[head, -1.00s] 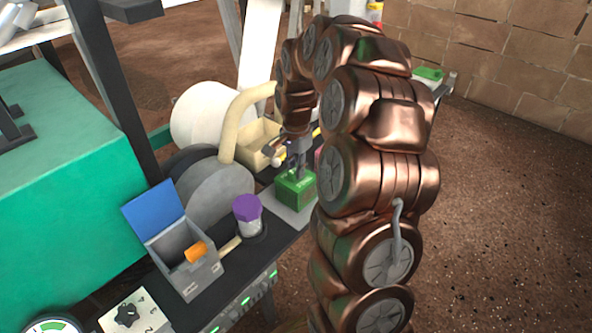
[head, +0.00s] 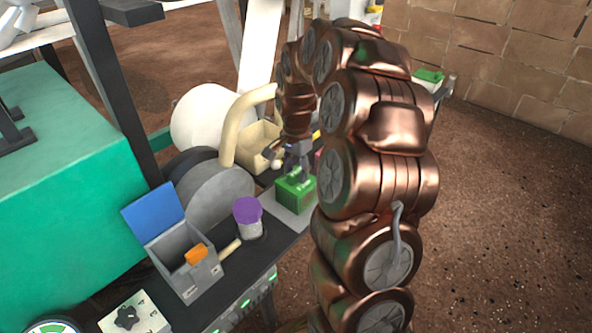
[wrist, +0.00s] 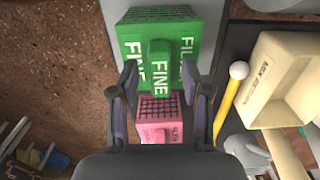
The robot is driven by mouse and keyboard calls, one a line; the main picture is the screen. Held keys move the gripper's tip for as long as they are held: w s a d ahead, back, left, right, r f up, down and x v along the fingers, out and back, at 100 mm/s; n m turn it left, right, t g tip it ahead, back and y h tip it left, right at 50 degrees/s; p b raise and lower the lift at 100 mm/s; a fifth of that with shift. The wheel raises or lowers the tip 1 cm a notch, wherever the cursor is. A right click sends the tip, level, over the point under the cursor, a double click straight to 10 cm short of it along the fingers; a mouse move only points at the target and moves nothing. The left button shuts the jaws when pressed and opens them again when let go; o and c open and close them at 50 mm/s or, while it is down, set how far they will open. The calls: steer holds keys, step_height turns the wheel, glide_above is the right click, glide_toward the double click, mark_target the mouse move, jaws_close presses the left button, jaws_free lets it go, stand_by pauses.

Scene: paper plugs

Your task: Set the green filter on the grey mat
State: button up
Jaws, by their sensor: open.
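The green filter (head: 295,192) is a box with a raised handle on top. It stands upright on the grey mat (head: 292,222). In the wrist view the green filter (wrist: 150,22) carries the word FINE, and the grey mat (wrist: 208,62) shows beside it. My gripper (head: 299,166) is at the top of the filter. In the wrist view my gripper (wrist: 164,88) is open, its two fingers apart on either side of the handle, with gaps between. How far the fingertips are above the box top is hard to tell.
A pink filter (wrist: 166,128) lies close to the green one. A cream bin (wrist: 280,77) and a yellow rod with a white knob (wrist: 238,71) are to the right. A purple-lidded jar (head: 248,218) and a grey box with blue lid (head: 192,272) stand nearer on the bench.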

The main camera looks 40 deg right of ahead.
step_height(320, 180, up, 12)
steer(key=p, duration=0.3)
steer(key=s+a+n+g, duration=0.2)
steer(key=s+a+n, duration=0.7)
steer(key=s+a, duration=0.55)
steer(key=s+a+f+n+g, duration=0.1)
steer(key=s+a+f+n, duration=0.1)
steer(key=s, duration=0.6)
steer(key=s+a+f+n, duration=0.2)
steer(key=s+a+n, duration=0.2)
steer(key=s, duration=0.5)
steer(key=shift+s+a+f+n+g, duration=0.15)
steer(key=shift+s+a+n+g, duration=0.15)
steer(key=shift+a+g, duration=0.1)
